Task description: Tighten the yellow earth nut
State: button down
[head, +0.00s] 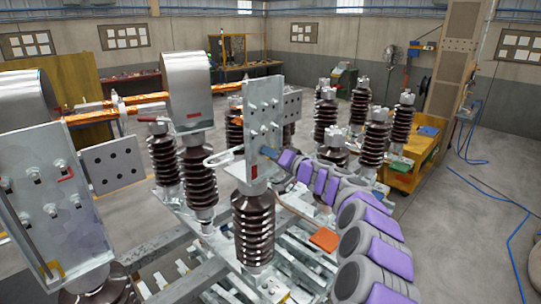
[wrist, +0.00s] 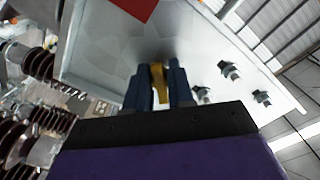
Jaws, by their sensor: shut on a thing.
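The yellow earth nut (wrist: 159,84) shows in the wrist view as a narrow yellow piece between the two dark blue fingers of my gripper (wrist: 159,78). The fingers are shut on it, one on each side, close against a pale metal plate (wrist: 105,60). In the head view my gripper (head: 268,153) reaches the lower right part of the upright plate (head: 262,120) on top of a brown ribbed insulator (head: 254,225). The nut is hidden there by the gripper. How far the nut is turned cannot be seen.
Several bolts (wrist: 230,70) stick out of the plate right of my fingers. A red patch (wrist: 135,8) is on the plate. More ribbed insulators (head: 168,165) stand on the metal frame. Another plate (head: 50,205) stands at the left. Open floor (head: 470,230) lies at the right.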

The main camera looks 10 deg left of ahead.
jog(key=shift+f+m, duration=0.1)
jog(key=shift+m, duration=0.2)
jog(key=shift+d+f+m+b, duration=0.1)
jog(key=shift+m+b, duration=0.4)
jog(key=shift+m, duration=0.4)
jog(key=m, duration=0.3)
jog(key=shift+m, duration=0.4)
jog(key=m, duration=0.3)
jog(key=shift+m, duration=0.3)
jog(key=m+p, duration=0.2)
jog(key=m, duration=0.1)
jog(key=shift+m, duration=0.3)
jog(key=m+p, duration=0.4)
jog(key=m, duration=0.2)
jog(key=m+p, duration=0.3)
jog(key=m, duration=0.2)
jog(key=shift+f+m, duration=0.1)
jog(key=shift+m, duration=0.3)
jog(key=shift+p, duration=0.3)
